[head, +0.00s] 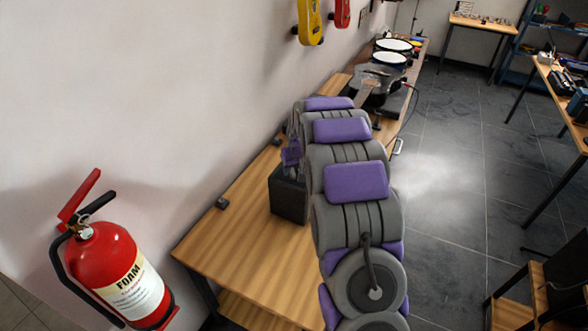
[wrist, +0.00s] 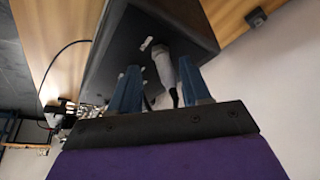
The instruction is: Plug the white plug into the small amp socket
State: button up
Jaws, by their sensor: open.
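The small amp (head: 288,196) is a black box on the wooden table, partly hidden by my arm in the head view. In the wrist view its dark face (wrist: 110,45) fills the top middle. The white plug (wrist: 163,66) shows there against that face, with a dark cable end toward my palm. I cannot tell how deeply it sits in the socket, as the contact is dark. My gripper (wrist: 159,68) has its two blue fingers apart, one on each side of the plug. In the head view my gripper (head: 291,156) is just above the amp, mostly hidden by my arm.
The wooden table (head: 235,245) runs along the white wall, with a small dark block (head: 222,202) near its wall-side edge. A red fire extinguisher (head: 110,275) stands at the near left. A guitar (head: 372,86) and drums (head: 392,45) lie farther back.

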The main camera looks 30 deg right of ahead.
jog(key=d+p+v, duration=0.1)
jog(key=p+v, duration=0.1)
jog(key=v, duration=1.3)
jog(key=s+a+r+n+g, duration=0.1)
jog(key=s+a+r+g, duration=0.1)
jog(key=s+a, duration=0.65)
jog(key=s+a+r+g, duration=0.15)
jog(key=s+a, duration=0.45)
jog(key=s, duration=0.6)
jog(key=s+a+f+g, duration=0.1)
jog(key=s+a, duration=0.1)
jog(key=s, duration=0.9)
jog(key=s+a+f+g, duration=0.1)
jog(key=s+a, duration=0.2)
jog(key=s, duration=0.9)
jog(key=shift+n+g+y, duration=0.3)
jog(key=shift+g, duration=0.05)
